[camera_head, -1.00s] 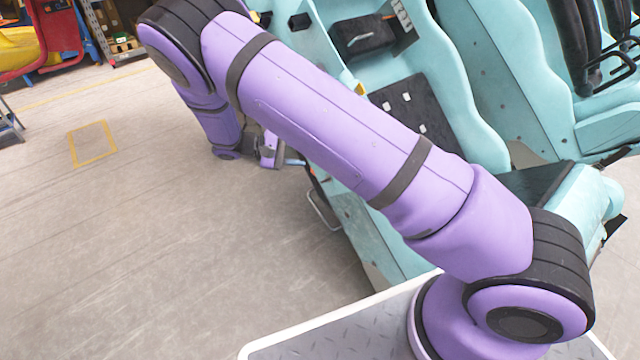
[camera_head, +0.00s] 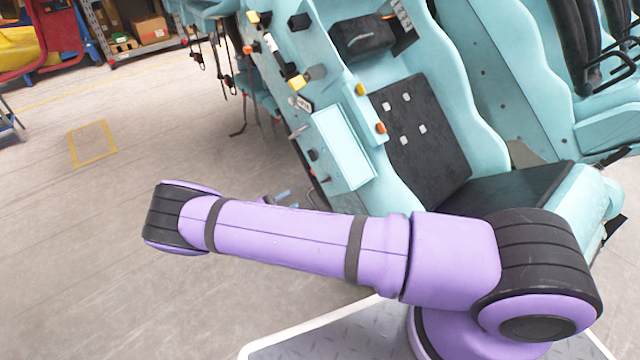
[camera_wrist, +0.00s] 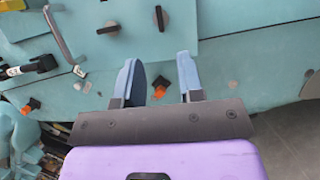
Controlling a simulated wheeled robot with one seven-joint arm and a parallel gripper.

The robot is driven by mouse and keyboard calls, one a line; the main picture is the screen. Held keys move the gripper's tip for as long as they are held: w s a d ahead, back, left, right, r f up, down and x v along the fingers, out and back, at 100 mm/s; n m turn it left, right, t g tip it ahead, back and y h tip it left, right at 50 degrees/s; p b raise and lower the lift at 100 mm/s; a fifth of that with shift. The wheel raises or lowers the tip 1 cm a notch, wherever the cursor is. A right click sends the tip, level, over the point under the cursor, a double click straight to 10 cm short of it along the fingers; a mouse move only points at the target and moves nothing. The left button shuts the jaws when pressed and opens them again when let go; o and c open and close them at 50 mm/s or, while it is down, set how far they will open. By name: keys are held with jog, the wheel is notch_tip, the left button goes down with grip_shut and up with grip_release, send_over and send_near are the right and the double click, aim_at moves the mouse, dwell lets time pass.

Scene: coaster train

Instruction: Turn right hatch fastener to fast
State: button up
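In the wrist view a teal hatch panel (camera_wrist: 135,48) carries two black knobs that look like the hatch fasteners. The left knob (camera_wrist: 108,28) lies nearly level; the right knob (camera_wrist: 160,18) stands nearly upright. I cannot read any fast mark. My gripper (camera_wrist: 158,72) has two blue fingers with a clear gap between them, and holds nothing. Its tips point toward the panel's lower edge, below the right knob in the picture, apart from it. In the head view the gripper is mostly hidden behind my purple arm; small black knobs (camera_head: 313,154) show on the car's side.
An orange knob (camera_wrist: 158,90) shows between the fingers, another (camera_wrist: 32,105) at lower left. A pale teal box (camera_head: 345,148) juts from the car. The floor (camera_head: 110,260) at left is open.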

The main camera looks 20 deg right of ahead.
aim_at(323, 182)
jog(key=x, duration=1)
jog(key=shift+d+r, duration=0.15)
jog(key=shift+d, duration=0.2)
grip_shut()
